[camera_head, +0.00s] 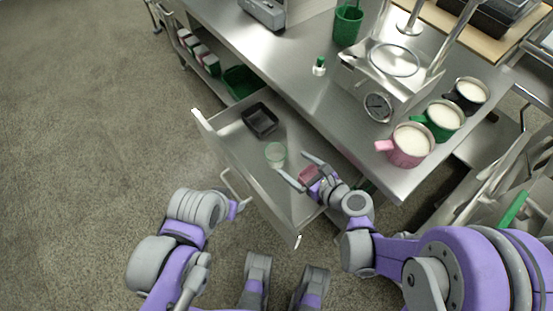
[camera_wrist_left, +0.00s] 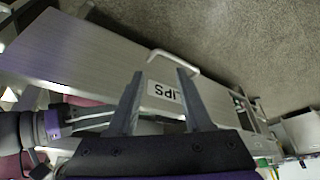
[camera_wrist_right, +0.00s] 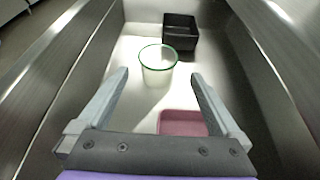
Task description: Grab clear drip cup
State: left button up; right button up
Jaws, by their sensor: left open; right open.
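The clear drip cup (camera_head: 276,154) with a green rim stands in the open drawer (camera_head: 231,137). In the right wrist view the cup (camera_wrist_right: 157,66) is upright, ahead of my fingertips and roughly centred between them. My right gripper (camera_head: 297,170) is open and empty inside the drawer, close to the cup and apart from it. In the right wrist view its two fingers (camera_wrist_right: 157,84) are spread wide. My left gripper (camera_wrist_left: 160,75) is open and empty, facing the outside of the drawer front with its handle and label (camera_wrist_left: 165,92).
A black bin (camera_head: 260,121) lies farther back in the drawer, behind the cup. A pink container (camera_wrist_right: 183,123) lies in the drawer beneath my right gripper. The steel drawer walls stand close on both sides. Pink, green and black mugs (camera_head: 409,146) stand on the counter above.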

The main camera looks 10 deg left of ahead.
aim_at(270, 148)
jog(key=x, duration=0.4)
jog(key=shift+a, duration=0.15)
jog(key=shift+b+x, duration=0.45)
jog(key=shift+x, duration=2.8)
jog(key=c, duration=1.2)
